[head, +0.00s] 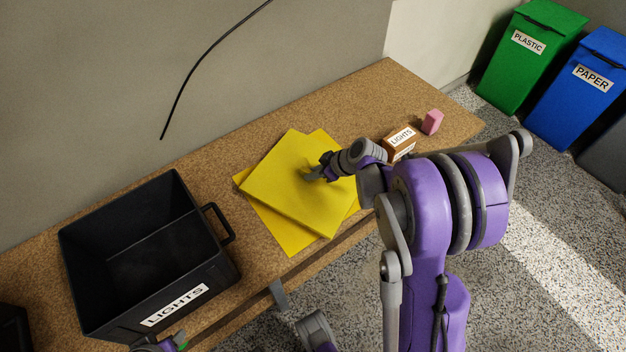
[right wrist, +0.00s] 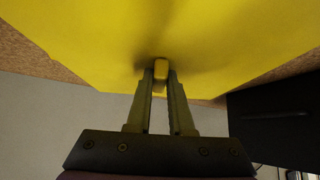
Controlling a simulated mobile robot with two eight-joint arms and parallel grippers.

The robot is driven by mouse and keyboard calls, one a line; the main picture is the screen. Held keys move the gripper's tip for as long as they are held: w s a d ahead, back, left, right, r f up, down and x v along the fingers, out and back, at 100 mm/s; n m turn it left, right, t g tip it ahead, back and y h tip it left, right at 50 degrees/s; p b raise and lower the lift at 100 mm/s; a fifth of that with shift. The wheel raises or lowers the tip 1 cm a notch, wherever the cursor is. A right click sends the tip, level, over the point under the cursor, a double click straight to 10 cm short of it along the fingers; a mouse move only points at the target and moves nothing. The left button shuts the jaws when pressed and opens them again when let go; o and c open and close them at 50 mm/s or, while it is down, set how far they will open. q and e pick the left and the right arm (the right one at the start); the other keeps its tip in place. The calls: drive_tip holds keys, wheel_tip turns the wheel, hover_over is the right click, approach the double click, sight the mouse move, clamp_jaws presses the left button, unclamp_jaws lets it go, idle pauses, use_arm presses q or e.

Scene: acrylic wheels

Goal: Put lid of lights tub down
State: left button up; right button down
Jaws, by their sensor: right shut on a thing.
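The yellow square lid (head: 285,183) is in my right gripper (head: 314,174), over the cork-topped bench to the right of the tub. The black lights tub (head: 205,276) stands open at the left, labelled LIGHTS. My left gripper's fingers do not show.
A small brown box labelled LIGHTS (head: 399,142) and a pink block (head: 432,122) stand on the bench (head: 375,90) right of the lid. The wall (head: 90,80) runs behind. Green (head: 525,65) and blue (head: 590,90) bins stand at the far right.

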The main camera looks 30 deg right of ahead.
wheel_tip(320, 180, down, 3)
drive_tip(key=shift+f+b, duration=0.15)
drive_tip(key=shift+b, duration=0.3)
drive_tip(key=c, duration=0.8)
unclamp_jaws()
